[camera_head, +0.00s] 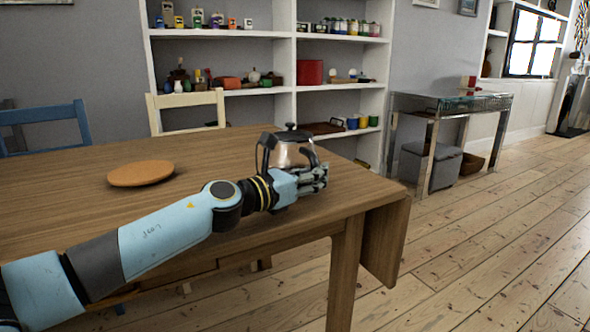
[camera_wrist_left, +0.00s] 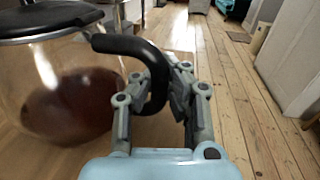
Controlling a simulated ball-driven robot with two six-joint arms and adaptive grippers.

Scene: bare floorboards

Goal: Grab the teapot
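The teapot (camera_head: 292,152) stands upright on the wooden table (camera_head: 75,205) near its right end. It has a shiny metallic or glassy body, a dark lid and a black handle (camera_head: 322,158). In the left wrist view, the teapot's clear body (camera_wrist_left: 65,100) with dark brown contents is at the left, and its handle curves in between my finger tips. My left gripper (camera_head: 312,178) is in front of the teapot on the handle side. Its fingers (camera_wrist_left: 158,82) stand apart on either side of the handle, with some gap visible. My right gripper is in neither view.
A round brown board (camera_head: 141,173) lies on the table to the left. A blue chair (camera_head: 45,122) and a cream chair (camera_head: 188,105) stand behind it. White shelves (camera_head: 290,60) hold small items. A glass-topped side table (camera_head: 450,103) stands at the right. Floor on the right is clear.

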